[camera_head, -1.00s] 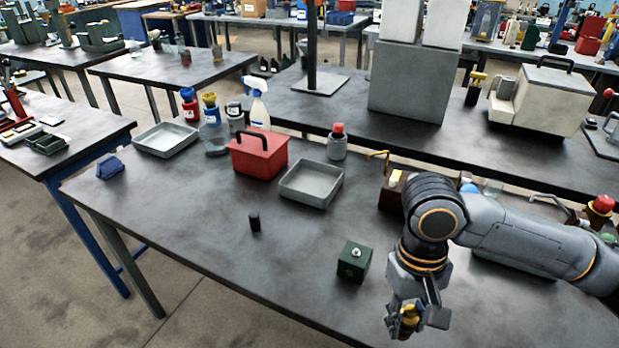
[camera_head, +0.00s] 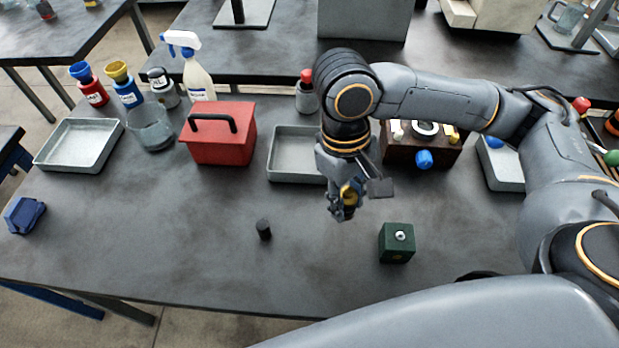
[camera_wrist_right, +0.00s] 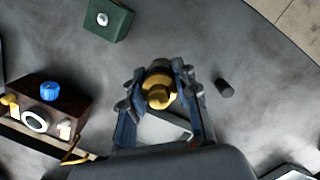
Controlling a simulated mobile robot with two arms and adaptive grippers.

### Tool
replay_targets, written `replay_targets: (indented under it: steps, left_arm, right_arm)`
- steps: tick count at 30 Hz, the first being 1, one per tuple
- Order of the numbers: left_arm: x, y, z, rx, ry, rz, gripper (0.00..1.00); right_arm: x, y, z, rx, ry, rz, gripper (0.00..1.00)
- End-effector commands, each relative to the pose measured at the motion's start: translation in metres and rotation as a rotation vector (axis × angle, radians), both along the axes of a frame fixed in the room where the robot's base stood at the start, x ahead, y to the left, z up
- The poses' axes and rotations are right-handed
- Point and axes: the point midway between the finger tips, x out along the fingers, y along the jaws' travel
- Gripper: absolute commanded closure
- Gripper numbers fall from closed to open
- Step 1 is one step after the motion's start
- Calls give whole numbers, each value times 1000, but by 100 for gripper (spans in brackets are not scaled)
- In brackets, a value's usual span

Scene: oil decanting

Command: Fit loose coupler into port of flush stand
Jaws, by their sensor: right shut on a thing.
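My right gripper (camera_head: 345,211) is shut on a yellow, brass-like piece, which I take to be the loose coupler (camera_wrist_right: 158,92). The fingers hide its sides. It is held above the table, beyond and left of a dark green block in the head view. This green block (camera_head: 397,244) has a silver round fitting on top and also shows in the wrist view (camera_wrist_right: 110,19). A brown stand (camera_head: 400,153) with a blue knob, a white ring and yellow parts is partly behind my right arm. I cannot tell which of the two is the flush stand. My left gripper is not in view.
A small black cylinder (camera_head: 263,229) stands on the table (camera_head: 180,240) left of the gripper. A grey tray (camera_head: 285,174), a red toolbox (camera_head: 236,150) and several bottles stand further back. A blue object (camera_head: 24,214) lies at the left. The front middle is mostly clear.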

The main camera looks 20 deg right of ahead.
Motion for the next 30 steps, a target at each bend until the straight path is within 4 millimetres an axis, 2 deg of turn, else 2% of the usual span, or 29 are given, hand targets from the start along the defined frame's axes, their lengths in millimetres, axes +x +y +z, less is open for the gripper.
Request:
replay_targets:
  steps: [6, 12, 22, 27, 30]
  left_arm:
    - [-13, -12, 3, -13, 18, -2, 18]
    - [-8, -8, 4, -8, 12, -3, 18]
    - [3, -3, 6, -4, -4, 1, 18]
    - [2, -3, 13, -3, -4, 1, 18]
    - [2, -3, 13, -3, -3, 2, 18]
  right_arm:
    - [55, 11, -23, 1, 1, -3, 100]
    - [88, 16, -60, 0, 3, -1, 100]
    - [112, 20, -89, -1, 2, -1, 100]
    - [111, 19, -112, -1, 2, 0, 100]
    - [111, 19, -118, -1, 0, 1, 100]
